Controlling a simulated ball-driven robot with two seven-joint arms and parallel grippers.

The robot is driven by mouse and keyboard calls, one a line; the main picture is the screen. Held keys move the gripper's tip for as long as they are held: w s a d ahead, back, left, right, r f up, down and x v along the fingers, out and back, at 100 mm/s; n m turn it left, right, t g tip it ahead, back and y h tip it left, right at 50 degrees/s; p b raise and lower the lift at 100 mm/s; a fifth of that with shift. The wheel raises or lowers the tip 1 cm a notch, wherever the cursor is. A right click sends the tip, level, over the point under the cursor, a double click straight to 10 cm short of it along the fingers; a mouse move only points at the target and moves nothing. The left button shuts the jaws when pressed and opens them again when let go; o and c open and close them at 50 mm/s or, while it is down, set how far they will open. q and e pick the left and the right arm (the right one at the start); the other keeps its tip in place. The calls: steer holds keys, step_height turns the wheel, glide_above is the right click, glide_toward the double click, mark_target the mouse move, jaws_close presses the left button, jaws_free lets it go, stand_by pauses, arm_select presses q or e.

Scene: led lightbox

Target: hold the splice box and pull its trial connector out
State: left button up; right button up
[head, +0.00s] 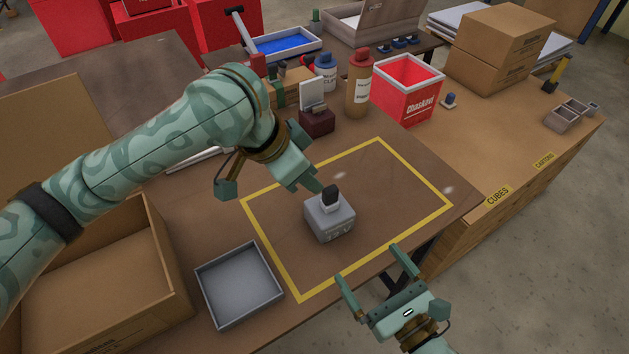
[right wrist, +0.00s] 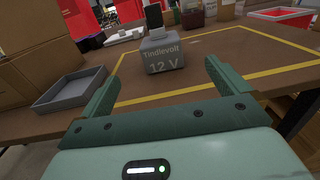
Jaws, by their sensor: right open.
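The grey splice box (head: 329,222) stands upright inside the yellow-taped rectangle on the brown table. The right wrist view shows it (right wrist: 164,56) ahead, with "Tindlevolt 12 V" on its face. The trial connector (head: 330,192), dark above a pale base, stands upright on top of the box; it also shows in the right wrist view (right wrist: 154,17). My left gripper (head: 318,187) points down from the upper left, its tip close beside the connector; contact and finger gap are unclear. My right gripper (head: 366,265) is open and empty, in front of the box and apart from it.
A shallow grey tray (head: 238,322) lies left of the taped area (head: 415,174), with a large open carton (head: 163,262) further left. Bottles (head: 359,85), a dark red block (head: 317,122) and a red bin (head: 405,95) stand behind. The tape's right part is clear.

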mark_target(329, 209)
steer(key=x, duration=1.5)
steer(key=shift+w+a+r, duration=0.1)
steer(key=shift+w+a, duration=0.05)
steer(key=shift+w, duration=0.15)
steer(key=c, duration=1.2)
steer(key=shift+o, duration=0.2)
arm_select(q)
steer(key=shift+o, duration=0.4)
steer(key=shift+w+r, duration=0.1)
